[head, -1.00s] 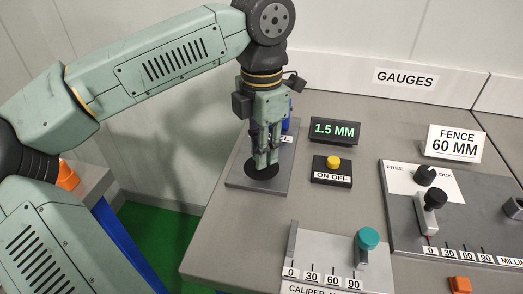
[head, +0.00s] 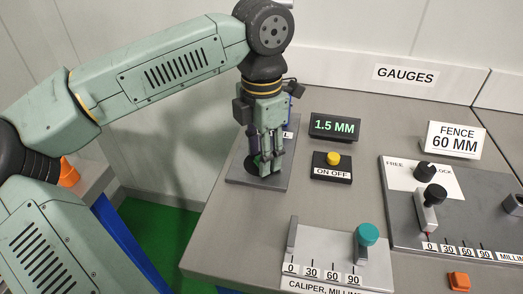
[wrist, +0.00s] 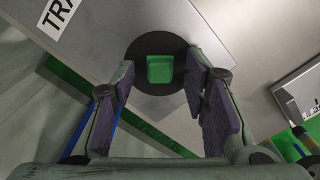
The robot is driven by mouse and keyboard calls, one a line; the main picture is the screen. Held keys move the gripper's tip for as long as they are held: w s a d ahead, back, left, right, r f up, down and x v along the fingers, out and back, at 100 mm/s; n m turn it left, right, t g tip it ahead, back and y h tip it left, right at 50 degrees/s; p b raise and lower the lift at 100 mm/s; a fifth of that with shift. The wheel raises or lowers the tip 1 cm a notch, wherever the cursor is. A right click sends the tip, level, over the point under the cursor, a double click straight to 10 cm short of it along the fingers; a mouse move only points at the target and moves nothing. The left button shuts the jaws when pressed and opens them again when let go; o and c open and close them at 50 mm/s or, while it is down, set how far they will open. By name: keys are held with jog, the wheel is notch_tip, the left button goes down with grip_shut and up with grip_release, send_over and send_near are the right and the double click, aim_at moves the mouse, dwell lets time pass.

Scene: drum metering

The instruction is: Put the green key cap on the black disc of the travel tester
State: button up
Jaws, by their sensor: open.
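The green key cap (wrist: 159,70) lies on the black disc (wrist: 160,41) in the wrist view, close to the disc's middle and tilted neither way that I can see. My gripper (wrist: 161,80) is open, with one finger on each side of the cap and a gap to both. In the head view my gripper (head: 265,168) points down over the grey plate of the travel tester (head: 235,178).
A display reading 1.5 MM (head: 334,127) and a yellow ON OFF button (head: 333,158) stand just right of the tester. The caliper with a teal knob (head: 367,234) is in front. The fence plate (head: 400,205) is further right. An orange block (head: 459,280) lies near the front.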

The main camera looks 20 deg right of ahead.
notch_tip(320, 180, up, 12)
jog(key=shift+r+b, duration=0.2)
jog(key=shift+b, duration=0.15)
dwell(0.4)
